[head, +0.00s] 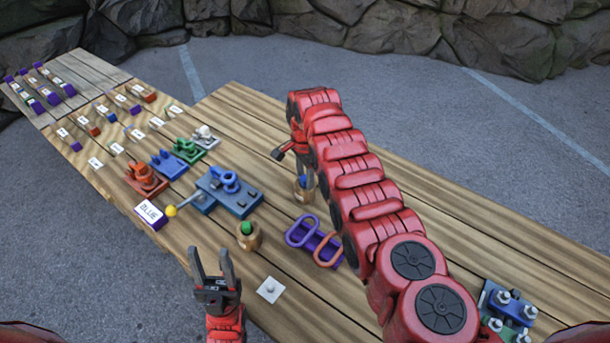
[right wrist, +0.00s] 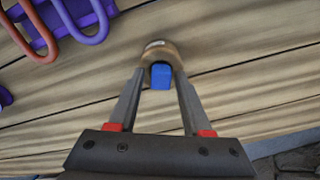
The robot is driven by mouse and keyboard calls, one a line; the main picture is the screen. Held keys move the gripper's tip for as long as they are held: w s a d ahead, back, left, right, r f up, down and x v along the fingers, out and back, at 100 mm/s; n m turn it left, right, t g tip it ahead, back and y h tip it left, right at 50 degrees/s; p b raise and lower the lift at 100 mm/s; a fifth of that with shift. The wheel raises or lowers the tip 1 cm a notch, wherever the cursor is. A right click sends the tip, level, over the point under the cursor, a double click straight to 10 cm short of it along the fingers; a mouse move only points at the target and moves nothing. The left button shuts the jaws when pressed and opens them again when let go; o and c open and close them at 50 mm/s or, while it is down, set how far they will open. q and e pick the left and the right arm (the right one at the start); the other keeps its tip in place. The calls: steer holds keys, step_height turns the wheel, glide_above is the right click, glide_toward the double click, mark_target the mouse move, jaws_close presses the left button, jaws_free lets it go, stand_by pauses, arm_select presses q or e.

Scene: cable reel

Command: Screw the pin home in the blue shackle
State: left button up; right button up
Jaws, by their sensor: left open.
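The blue shackle (head: 229,182) sits on a blue block (head: 240,205) on the bench. A wooden cup (head: 303,194) to its right holds a blue pin head (head: 302,180). In the right wrist view the blue head (right wrist: 160,76) stands in the wooden cup (right wrist: 160,50), between the fingers of my right gripper (right wrist: 159,78). Those fingers are apart, with gaps visible beside the blue head. The pin's shaft is hidden in the cup. My left gripper (head: 215,265) is open and empty, near the bench's front edge, away from the shackle.
Left of the blue block are red (head: 146,180), smaller blue (head: 169,164) and green (head: 188,150) fixtures. A wooden cup with green (head: 248,236) and a purple shackle-like piece (head: 301,232) lie in front. A "BLUE" label (head: 150,214) stands at the left edge. My right arm covers the bench's middle.

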jaws_close()
steer(key=shift+r+p, duration=0.95)
steer(key=shift+r, duration=0.45)
steer(key=shift+r+p, duration=0.4)
steer(key=shift+r, duration=1.8)
